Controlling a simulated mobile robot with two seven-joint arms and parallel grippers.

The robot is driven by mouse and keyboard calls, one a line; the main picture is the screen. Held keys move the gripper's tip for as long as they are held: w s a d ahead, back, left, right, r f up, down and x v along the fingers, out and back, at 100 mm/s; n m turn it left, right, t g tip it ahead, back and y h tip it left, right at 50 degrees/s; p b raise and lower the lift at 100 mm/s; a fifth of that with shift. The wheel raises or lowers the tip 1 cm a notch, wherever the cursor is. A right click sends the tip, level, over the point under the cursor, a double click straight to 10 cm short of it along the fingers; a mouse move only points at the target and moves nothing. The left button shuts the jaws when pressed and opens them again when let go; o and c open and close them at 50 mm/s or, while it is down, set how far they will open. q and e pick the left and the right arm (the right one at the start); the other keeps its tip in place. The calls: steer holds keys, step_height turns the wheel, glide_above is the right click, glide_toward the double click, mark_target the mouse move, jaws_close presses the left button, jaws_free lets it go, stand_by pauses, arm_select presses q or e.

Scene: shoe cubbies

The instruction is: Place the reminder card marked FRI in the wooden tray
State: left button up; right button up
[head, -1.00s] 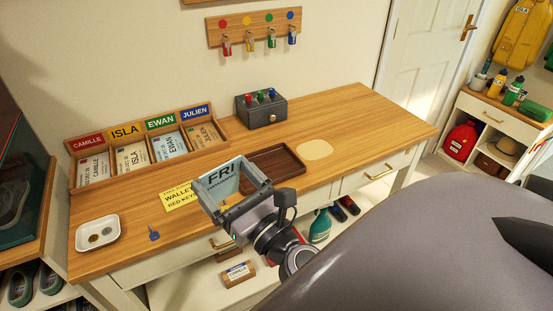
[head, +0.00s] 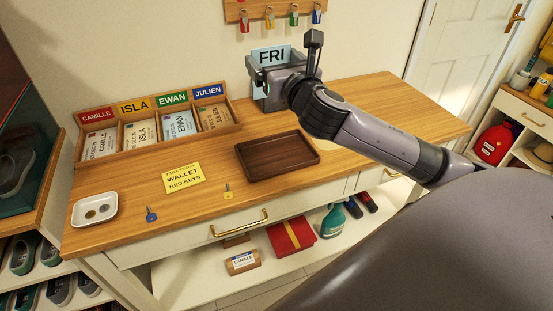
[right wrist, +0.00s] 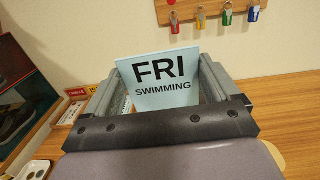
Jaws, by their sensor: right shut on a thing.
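The light-blue card marked FRI (head: 271,56) is held upright in my right gripper (head: 268,76), above the back of the desk. In the right wrist view the FRI card (right wrist: 161,82), with SWIMMING under the letters, stands between the two fingers of my right gripper (right wrist: 163,90). The dark brown wooden tray (head: 277,174) lies empty on the desk, in front of and below the gripper. My left gripper is not in view.
A sorter (head: 152,153) with named compartments stands at the back left. A yellow note (head: 184,178), small keys and a white dish (head: 94,226) lie on the desk. A key rack (head: 276,9) hangs on the wall. My right arm covers part of the desk's back right.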

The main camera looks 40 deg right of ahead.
steer(key=shift+w+d+r, duration=0.25)
steer(key=shift+d+r, duration=0.3)
steer(key=shift+d, duration=0.2)
step_height(320, 180, down, 20)
steer(key=b, duration=0.5)
steer(key=shift+d+r, duration=0.1)
steer(key=o, duration=0.4)
steer(key=shift+o, duration=0.4)
